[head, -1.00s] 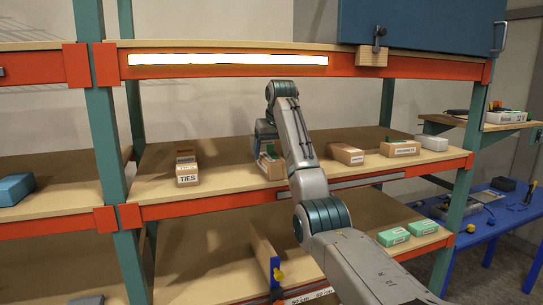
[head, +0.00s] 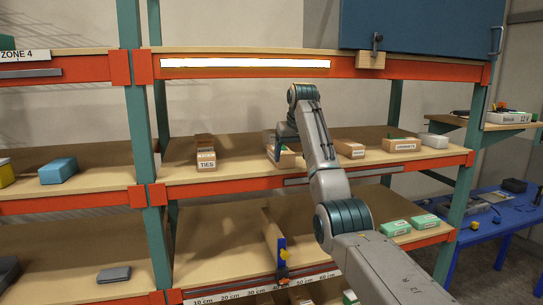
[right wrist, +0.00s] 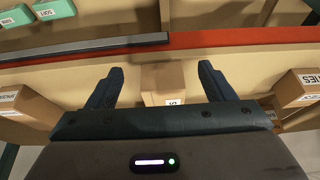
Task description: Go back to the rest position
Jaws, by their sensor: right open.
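My right arm (head: 330,185) reaches up to the middle shelf in the head view. My right gripper (head: 282,140) is at a small cardboard box (head: 285,158) there, partly hidden by my own wrist. In the right wrist view the gripper (right wrist: 160,70) is open, one finger on each side of the small box (right wrist: 163,84). I cannot tell whether either finger touches it. My left gripper is not in view.
The middle shelf (head: 235,178) also holds a TIES box (head: 206,160) to the left and several boxes to the right. A lit lamp bar (head: 245,63) runs along the upper beam. A blue cabinet (head: 420,25) hangs at upper right.

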